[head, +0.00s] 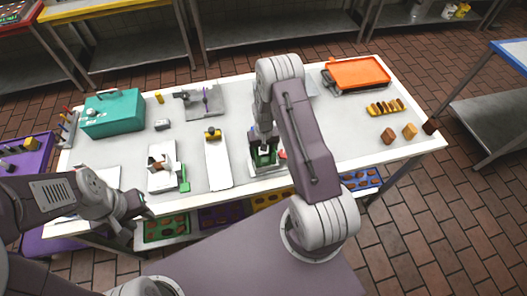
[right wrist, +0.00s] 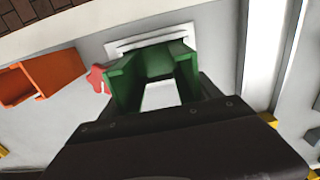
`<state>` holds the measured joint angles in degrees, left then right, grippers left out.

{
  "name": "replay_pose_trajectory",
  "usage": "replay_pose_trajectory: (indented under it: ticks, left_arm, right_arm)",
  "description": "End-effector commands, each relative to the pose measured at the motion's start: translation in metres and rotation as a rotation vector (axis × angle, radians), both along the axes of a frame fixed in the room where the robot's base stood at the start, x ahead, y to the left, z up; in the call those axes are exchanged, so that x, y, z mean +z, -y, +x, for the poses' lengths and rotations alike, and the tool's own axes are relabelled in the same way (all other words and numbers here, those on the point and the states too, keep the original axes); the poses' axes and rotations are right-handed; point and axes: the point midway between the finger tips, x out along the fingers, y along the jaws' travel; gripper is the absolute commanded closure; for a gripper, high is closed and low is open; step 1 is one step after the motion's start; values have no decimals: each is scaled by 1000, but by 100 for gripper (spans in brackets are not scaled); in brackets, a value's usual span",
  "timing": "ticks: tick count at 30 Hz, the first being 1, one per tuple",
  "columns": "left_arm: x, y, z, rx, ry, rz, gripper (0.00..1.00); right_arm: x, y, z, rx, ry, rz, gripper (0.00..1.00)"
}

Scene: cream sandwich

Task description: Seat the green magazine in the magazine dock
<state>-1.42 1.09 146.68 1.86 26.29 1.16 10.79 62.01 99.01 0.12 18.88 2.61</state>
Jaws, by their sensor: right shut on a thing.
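The green magazine (head: 263,158) is a hollow, open-framed piece near the table's front edge. My right gripper (head: 263,140) comes down on it from above and is shut on it. In the right wrist view the green magazine (right wrist: 150,62) is in front of the jaws, against a pale slotted plate (right wrist: 122,45), which looks like part of the dock. I cannot tell whether the magazine is seated or only close to it. A red knob (right wrist: 98,78) is beside the magazine. My left gripper (head: 135,205) is low at the front left, away from the magazine; its jaws are unclear.
A white board (head: 217,175) and a white fixture with a green part (head: 163,180) stand left of the magazine. A teal box (head: 113,112) is at the back left, an orange tray (head: 358,72) at the back right. The table right of my arm has free room.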

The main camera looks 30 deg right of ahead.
Motion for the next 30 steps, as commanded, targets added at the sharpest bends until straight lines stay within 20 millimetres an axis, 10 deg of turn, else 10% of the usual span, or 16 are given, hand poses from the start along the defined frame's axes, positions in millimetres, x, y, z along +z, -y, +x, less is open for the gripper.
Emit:
replay_pose_trajectory:
  ticks: [30]
  left_arm:
    - [20, 0, 0, 0, 0, 0, 64]
  right_arm:
    - [27, 0, 0, 0, 0, 0, 82]
